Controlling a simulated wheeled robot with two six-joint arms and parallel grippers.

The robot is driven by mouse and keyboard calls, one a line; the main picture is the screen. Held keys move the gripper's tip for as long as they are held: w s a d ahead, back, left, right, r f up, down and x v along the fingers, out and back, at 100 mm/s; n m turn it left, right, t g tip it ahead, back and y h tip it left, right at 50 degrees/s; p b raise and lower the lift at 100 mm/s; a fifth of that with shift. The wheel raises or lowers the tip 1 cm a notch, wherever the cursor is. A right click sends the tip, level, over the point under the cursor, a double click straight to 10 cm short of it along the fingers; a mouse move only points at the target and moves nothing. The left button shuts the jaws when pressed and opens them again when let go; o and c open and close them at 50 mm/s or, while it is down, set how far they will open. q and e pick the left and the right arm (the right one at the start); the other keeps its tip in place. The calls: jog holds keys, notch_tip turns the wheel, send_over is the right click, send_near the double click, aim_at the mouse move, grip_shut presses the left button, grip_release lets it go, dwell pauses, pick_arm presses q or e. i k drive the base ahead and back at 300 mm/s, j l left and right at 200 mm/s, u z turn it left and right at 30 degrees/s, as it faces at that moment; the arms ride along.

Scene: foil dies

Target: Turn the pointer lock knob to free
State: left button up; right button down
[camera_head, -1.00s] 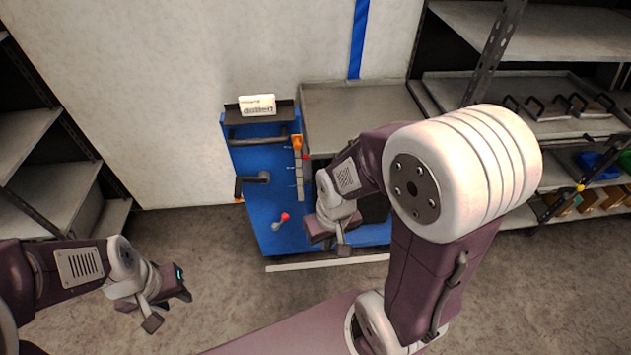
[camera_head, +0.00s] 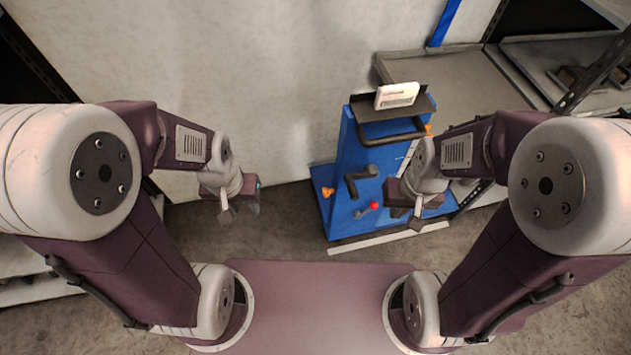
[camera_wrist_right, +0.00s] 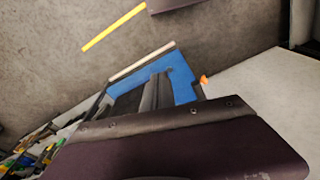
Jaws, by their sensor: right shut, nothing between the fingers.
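The blue machine (camera_head: 345,222) stands right of centre in the head view. On its face are a black L-shaped handle (camera_head: 358,181), a lever with a red ball (camera_head: 374,206) and a small orange knob (camera_head: 328,191) at the left edge. I cannot tell which of these is the pointer lock knob, nor read its setting. My right gripper (camera_head: 405,208) is shut and empty, in front of the machine's right part and hiding some of it. My left gripper (camera_head: 240,203) hangs left of the machine, clear of it; its fingers are too small to judge.
A white sign (camera_head: 397,95) stands on the machine's top shelf. A grey metal table (camera_head: 440,75) and shelving adjoin it behind and to the right. A pale wall is behind. Floor is free left of the machine. The right wrist view shows a yellow floor line (camera_wrist_right: 113,27).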

aim_at(326, 192)
jog(key=i+j+z, duration=0.1)
jog(key=j, duration=0.4)
jog(key=i+j, duration=0.15)
jog(key=j, duration=0.3)
jog(key=i+j+z, duration=0.15)
jog(key=j, duration=0.35)
